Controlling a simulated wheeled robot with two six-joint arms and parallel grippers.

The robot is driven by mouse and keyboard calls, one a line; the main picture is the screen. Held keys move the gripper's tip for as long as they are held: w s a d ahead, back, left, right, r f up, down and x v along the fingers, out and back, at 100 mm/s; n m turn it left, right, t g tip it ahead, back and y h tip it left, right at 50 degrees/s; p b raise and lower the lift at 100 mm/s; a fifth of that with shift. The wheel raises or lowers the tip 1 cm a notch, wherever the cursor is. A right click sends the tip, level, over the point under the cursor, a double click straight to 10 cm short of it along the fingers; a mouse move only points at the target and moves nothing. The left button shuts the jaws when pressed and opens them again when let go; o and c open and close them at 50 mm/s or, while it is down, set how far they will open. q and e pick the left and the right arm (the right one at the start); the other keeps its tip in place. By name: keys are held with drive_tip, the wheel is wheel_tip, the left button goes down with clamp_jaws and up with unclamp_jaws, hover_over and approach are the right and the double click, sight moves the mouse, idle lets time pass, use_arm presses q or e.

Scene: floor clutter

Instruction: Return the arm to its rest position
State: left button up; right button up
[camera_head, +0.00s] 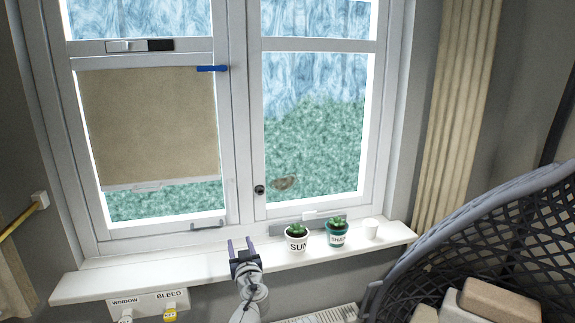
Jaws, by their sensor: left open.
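My left gripper (243,247) is at the front edge of the white windowsill (180,265), left of the two potted plants. Its two fingers point up toward the window and stand apart with nothing between them. My left arm (250,290) comes up from the bottom of the picture. My right gripper is out of view.
A white pot marked SUN (297,244), a teal pot marked SHADE (337,239) and a small white cup (370,229) stand on the sill. A dark lattice basket (480,225) with blocks (499,298) fills the lower right. The sill's left part is bare.

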use_arm(q)
drive_tip(key=s+a+f+g+y+b, duration=0.15)
drive_tip(key=s+f+g, duration=0.3)
drive_tip(key=f, duration=0.45)
drive_tip(key=s+a+f+g+b, duration=0.1)
drive_tip(key=s+f+g+b, duration=0.25)
drive_tip(key=s+f, duration=0.35)
drive_tip(key=s+d+f+m+g+h+b, duration=0.1)
drive_tip(key=s+d+f+m+g+h, duration=0.1)
drive_tip(key=s, duration=0.7)
drive_tip(key=s+d+f+m+g+h+b, duration=0.1)
drive_tip(key=s+d+f+m+g+h, duration=0.2)
drive_tip(key=f, duration=0.8)
drive_tip(key=s+d+m+g, duration=0.2)
drive_tip(key=s+d+g, duration=0.2)
drive_tip(key=s+d, duration=0.1)
drive_tip(key=shift+s+f, duration=0.25)
drive_tip(key=shift+s, duration=0.45)
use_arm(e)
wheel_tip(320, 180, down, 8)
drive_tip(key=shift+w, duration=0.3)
